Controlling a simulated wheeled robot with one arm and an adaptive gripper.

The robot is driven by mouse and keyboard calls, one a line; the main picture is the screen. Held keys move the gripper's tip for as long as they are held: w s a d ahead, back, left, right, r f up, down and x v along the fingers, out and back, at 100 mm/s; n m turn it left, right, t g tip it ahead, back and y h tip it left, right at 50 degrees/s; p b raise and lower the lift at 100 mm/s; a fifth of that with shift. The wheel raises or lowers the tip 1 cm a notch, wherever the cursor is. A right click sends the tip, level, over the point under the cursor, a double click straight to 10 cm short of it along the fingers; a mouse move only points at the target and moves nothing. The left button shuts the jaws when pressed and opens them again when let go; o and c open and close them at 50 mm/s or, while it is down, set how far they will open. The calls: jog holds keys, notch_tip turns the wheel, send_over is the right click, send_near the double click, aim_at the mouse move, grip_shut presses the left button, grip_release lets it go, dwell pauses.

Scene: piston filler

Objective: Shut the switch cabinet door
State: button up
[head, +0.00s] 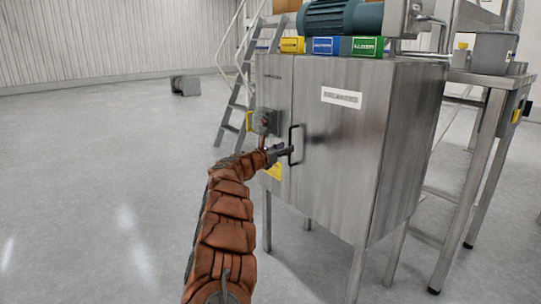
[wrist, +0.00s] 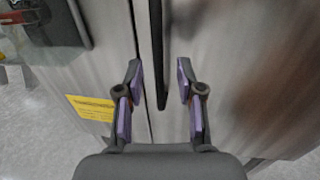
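The steel switch cabinet (head: 392,120) stands on legs right of centre in the head view. Its door (head: 340,130) carries a white label and a dark upright bar handle (head: 291,135) near its left edge. In the wrist view the handle (wrist: 158,50) runs down between the fingers of my gripper (wrist: 158,75). The fingers are apart, one on each side of the bar, with gaps showing. In the head view my gripper (head: 283,152) is at the handle's lower part. A narrow strip and seam show left of the handle; I cannot tell how far the door stands ajar.
A grey switch box (head: 266,122) sticks out left of the handle. A blue motor (head: 340,17) and coloured boxes (head: 326,45) sit on top. A ladder (head: 240,95) stands behind, a steel table (head: 490,80) at right. Floor at left is open.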

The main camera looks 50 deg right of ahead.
jog(key=a, duration=0.7)
jog(key=shift+w+a, duration=0.35)
jog(key=shift+w, duration=0.05)
dwell(0.4)
